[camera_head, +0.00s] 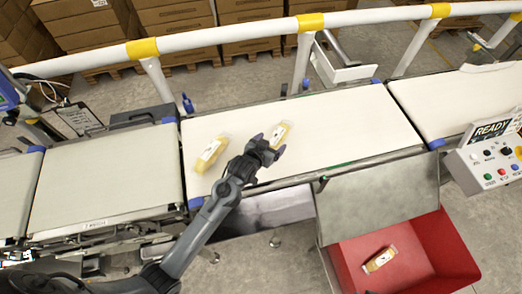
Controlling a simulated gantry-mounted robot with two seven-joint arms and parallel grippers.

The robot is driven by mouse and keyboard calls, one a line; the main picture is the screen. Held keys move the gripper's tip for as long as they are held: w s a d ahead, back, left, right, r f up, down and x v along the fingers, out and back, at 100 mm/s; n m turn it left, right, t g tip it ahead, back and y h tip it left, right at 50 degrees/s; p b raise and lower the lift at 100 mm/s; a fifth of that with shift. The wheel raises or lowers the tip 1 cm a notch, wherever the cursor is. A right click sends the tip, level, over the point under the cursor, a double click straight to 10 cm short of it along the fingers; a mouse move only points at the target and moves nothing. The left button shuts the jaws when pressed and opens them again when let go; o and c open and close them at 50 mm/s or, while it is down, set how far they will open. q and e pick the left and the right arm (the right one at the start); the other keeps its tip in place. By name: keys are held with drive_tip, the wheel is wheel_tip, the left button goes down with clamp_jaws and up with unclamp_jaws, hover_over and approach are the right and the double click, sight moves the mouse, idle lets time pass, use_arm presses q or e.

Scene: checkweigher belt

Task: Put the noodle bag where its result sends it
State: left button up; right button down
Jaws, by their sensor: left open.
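A yellow noodle bag (281,133) with a pale label lies on the middle white belt (340,120). My left gripper (267,145) is open at the near end of this bag, its fingers toward it; I cannot tell whether they touch it. A second, similar bag (212,154) lies on the same belt, to the left of the gripper. A third bag (379,260) lies inside the red bin (450,250). The control box screen (491,131) reads READY. My right gripper is not in view.
A grey metal plate (380,195) slopes between the belt and the red bin. Another belt (105,180) lies to the left and one (460,100) to the right. A white rail (230,33) runs behind the belts, with stacked cartons (180,22) beyond.

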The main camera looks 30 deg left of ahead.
use_arm(q)
drive_tip(key=p+v, duration=0.1)
drive_tip(key=v, duration=0.7)
drive_tip(key=shift+s, duration=0.2)
drive_tip(key=s+g, duration=0.1)
drive_tip(key=s, duration=0.2)
drive_tip(key=s+f+g, duration=0.1)
drive_tip(key=s, duration=0.2)
drive_tip(key=s+f+g, duration=0.1)
drive_tip(key=s, duration=0.3)
drive_tip(key=shift+a+m+g, duration=0.3)
drive_tip(key=shift+a, duration=0.1)
drive_tip(key=s+a+g, duration=0.1)
drive_tip(key=s+g, duration=0.4)
drive_tip(key=s, duration=1)
drive_tip(key=shift+a+r+m+y, duration=0.15)
drive_tip(key=shift+r+m+y, duration=0.15)
drive_tip(key=shift+r, duration=0.05)
drive_tip(key=shift+s, duration=0.1)
wheel_tip(320, 180, up, 25)
drive_tip(key=p, duration=2.5)
drive_tip(key=shift+r, duration=0.2)
